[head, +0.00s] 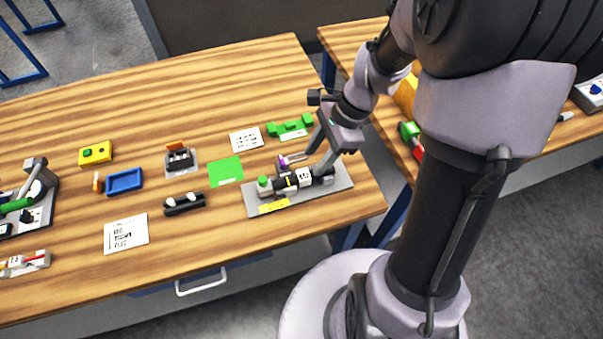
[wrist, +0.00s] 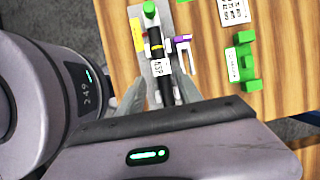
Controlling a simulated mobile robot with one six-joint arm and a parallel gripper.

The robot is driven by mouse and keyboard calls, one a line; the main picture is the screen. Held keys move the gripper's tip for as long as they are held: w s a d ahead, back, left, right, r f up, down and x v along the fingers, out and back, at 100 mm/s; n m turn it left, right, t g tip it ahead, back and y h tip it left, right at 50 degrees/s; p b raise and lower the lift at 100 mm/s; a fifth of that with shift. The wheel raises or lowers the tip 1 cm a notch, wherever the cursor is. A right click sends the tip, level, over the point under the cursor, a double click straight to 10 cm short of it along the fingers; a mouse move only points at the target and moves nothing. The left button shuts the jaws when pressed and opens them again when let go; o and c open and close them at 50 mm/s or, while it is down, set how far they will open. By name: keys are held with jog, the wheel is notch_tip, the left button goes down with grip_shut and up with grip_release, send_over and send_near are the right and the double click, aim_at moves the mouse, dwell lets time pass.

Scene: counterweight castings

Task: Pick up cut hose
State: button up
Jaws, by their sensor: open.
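A black hose-like cylinder (head: 281,186) with a yellow band and a white printed label lies along a grey plate (head: 338,184); I take it for the cut hose. The hose also shows in the wrist view (wrist: 155,46), with a green cap (wrist: 150,9) at its far end. My gripper (head: 300,170) is open above the right part of the plate. In the wrist view, the fingers of my gripper (wrist: 160,88) are on either side of the hose's near part, with no clear contact. The palm hides the hose's near end.
A purple-and-white piece (wrist: 182,40) stands close beside the hose. A green block (head: 289,128) and a printed card (head: 246,139) lie behind the plate. A green square (head: 226,170) and a black part (head: 184,203) lie to its left. The table's front edge is close by.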

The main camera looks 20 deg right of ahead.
aim_at(304, 174)
jog(key=b+x, duration=0.3)
jog(key=x, duration=0.3)
jog(key=shift+w+a+f, duration=0.15)
jog(key=shift+w+f, duration=0.05)
jog(key=shift+f, duration=0.05)
jog(key=shift+s+r, duration=0.1)
jog(key=shift+r, duration=0.05)
jog(key=shift+c, duration=0.9)
grip_shut()
